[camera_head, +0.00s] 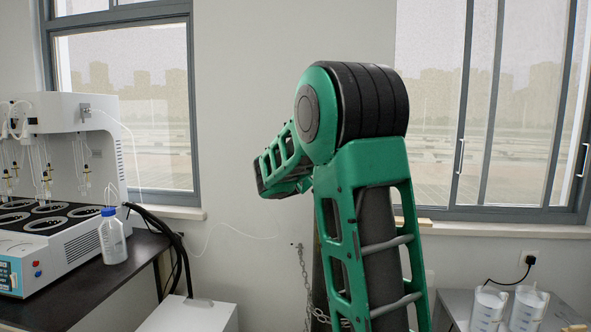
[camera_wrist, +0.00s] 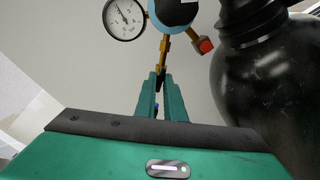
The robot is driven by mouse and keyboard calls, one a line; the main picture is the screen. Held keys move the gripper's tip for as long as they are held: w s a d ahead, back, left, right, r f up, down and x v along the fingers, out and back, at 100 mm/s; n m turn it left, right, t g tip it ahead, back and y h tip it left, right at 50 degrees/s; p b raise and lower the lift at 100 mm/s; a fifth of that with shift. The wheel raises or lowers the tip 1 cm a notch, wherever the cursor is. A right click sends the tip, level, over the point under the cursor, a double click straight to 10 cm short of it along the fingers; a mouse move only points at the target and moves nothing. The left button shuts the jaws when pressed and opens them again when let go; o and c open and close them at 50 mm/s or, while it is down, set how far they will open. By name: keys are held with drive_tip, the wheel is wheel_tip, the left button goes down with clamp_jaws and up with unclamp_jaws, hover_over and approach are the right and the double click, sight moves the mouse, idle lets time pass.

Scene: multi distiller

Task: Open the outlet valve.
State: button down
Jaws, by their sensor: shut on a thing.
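In the wrist view, my gripper (camera_wrist: 162,82) has its two green fingers close together at the lower end of a brass stem (camera_wrist: 163,53), shut on the outlet valve. The fingers hide most of the valve; a small dark blue bit (camera_wrist: 156,108) shows between them. A red-ended fitting (camera_wrist: 205,46) sticks out to the right of the stem. In the head view my green arm hides the gripper and the valve.
A black gas cylinder (camera_wrist: 268,85) stands close on the right in the wrist view. In the head view, a chain (camera_head: 305,285) hangs by the wall, the white distiller (camera_head: 65,150) and a blue-capped bottle (camera_head: 112,238) are left, and two white containers (camera_head: 488,308) are right.

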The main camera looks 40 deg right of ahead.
drive_tip(key=shift+a+f, duration=0.1)
drive_tip(key=shift+f, duration=0.15)
idle(0.6)
